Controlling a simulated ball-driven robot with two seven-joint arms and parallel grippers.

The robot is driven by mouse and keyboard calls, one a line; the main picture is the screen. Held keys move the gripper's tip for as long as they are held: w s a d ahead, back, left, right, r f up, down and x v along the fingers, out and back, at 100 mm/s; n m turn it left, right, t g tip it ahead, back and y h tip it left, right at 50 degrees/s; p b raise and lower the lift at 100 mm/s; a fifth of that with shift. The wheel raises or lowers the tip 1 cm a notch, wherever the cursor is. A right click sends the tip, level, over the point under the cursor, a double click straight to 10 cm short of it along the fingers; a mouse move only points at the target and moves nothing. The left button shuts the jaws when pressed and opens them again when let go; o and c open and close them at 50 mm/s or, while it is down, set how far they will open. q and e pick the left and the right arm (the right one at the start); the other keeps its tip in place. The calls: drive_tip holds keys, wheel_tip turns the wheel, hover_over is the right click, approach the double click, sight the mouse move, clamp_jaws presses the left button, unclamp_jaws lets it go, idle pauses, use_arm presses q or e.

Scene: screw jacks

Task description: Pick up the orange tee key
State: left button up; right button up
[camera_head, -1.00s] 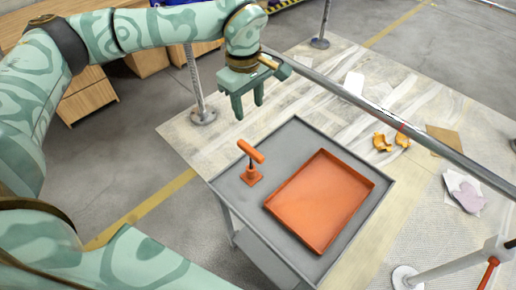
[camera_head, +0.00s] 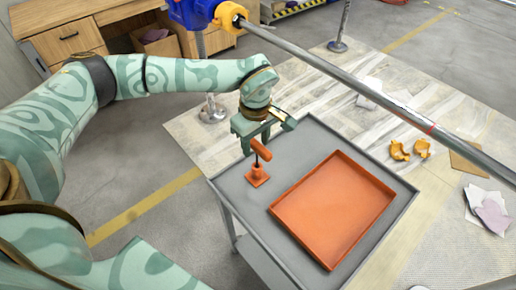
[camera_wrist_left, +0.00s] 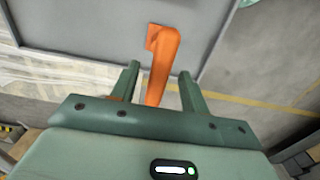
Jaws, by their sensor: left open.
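The orange tee key (camera_head: 259,152) stands upright on a small square orange base on the grey cart top, left of the orange tray. Its crossbar is at the top of a dark stem. My left gripper (camera_head: 254,144) is just behind the tee key's bar, pointing down, with its fingers apart. In the left wrist view the tee key's bar (camera_wrist_left: 162,68) runs between the two open fingers (camera_wrist_left: 158,78), and I see no clear contact. My right gripper is in neither view.
The grey cart (camera_head: 234,190) carries an empty orange tray (camera_head: 290,232) right of the tee key. A long metal pipe (camera_head: 370,95) crosses above the cart's far side. Orange pieces (camera_head: 400,150) and paper sheets (camera_head: 487,208) lie on the floor at right.

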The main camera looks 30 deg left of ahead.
sight(257, 154)
use_arm(q)
wheel_tip(257, 154, down, 5)
drive_tip(key=shift+w+d+f+b, duration=0.1)
drive_tip(key=shift+d+f+b, duration=0.05)
drive_tip(key=shift+b, duration=0.9)
drive_tip(key=shift+c, duration=0.9)
clamp_jaws()
drive_tip(key=shift+r, duration=0.2)
wheel_tip(257, 154, up, 10)
drive_tip(key=p, duration=0.3)
drive_tip(key=shift+p, duration=0.3)
